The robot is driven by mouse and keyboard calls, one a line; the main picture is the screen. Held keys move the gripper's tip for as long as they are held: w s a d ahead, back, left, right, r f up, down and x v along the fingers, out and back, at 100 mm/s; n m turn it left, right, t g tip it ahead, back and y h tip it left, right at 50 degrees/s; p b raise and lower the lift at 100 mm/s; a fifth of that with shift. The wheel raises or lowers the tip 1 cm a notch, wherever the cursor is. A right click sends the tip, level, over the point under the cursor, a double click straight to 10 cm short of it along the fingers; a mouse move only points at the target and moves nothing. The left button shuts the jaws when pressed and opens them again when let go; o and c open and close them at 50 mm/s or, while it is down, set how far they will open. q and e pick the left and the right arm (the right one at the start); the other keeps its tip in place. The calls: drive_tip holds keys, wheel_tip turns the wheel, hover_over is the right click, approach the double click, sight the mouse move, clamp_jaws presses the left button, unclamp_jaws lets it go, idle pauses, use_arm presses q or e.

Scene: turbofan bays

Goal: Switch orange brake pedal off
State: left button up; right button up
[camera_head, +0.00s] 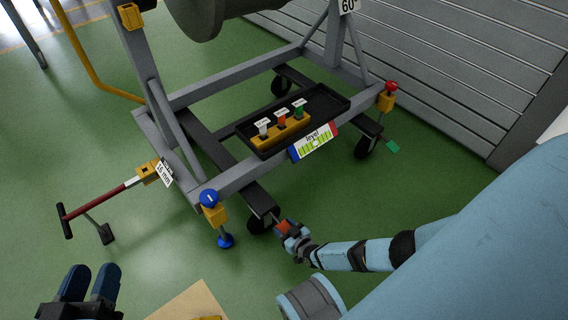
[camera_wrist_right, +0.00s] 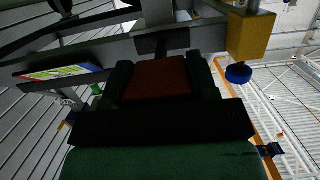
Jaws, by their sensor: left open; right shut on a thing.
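The orange brake pedal (camera_head: 283,226) sits low at the near caster of the grey stand, at the end of a short bar. My right gripper (camera_head: 287,231) is shut on it. In the right wrist view the pedal (camera_wrist_right: 156,78) shows as a dark orange block between the two fingers, which lie along its left and right sides. The gripper hides part of the pedal, and its exact tilt is hard to tell. My left gripper (camera_head: 90,284) is open and empty at the lower left, well away from the pedal.
The stand's frame (camera_head: 240,178) carries a black tray (camera_head: 336,98) and a level sign (camera_head: 313,141). A blue knobbed jack (camera_head: 209,198) stands just left of the pedal. A red tow bar (camera_head: 97,202) extends left over open green floor.

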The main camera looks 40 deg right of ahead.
drive_tip(key=shift+r+g+p, duration=0.5)
drive_tip(key=shift+r+p, duration=0.1)
drive_tip(key=shift+r, duration=0.1)
drive_tip(key=shift+r+g+p, duration=0.3)
drive_tip(key=shift+g+p, duration=0.3)
drive_tip(key=shift+p, duration=0.3)
use_arm(q)
drive_tip(key=shift+n+t, duration=0.7)
drive_tip(key=shift+s+d+r, duration=0.1)
drive_tip(key=shift+s+r, duration=0.1)
drive_tip(key=shift+r, duration=1)
drive_tip(key=shift+s+r, duration=0.15)
drive_tip(key=shift+r, duration=1)
use_arm(e)
drive_tip(key=shift+w+r, duration=0.2)
drive_tip(key=shift+r, duration=0.05)
drive_tip(key=shift+w+r, duration=0.1)
drive_tip(key=o, duration=1.2)
use_arm(q)
drive_tip(key=shift+r, duration=0.1)
use_arm(e)
drive_tip(key=shift+o, duration=0.4)
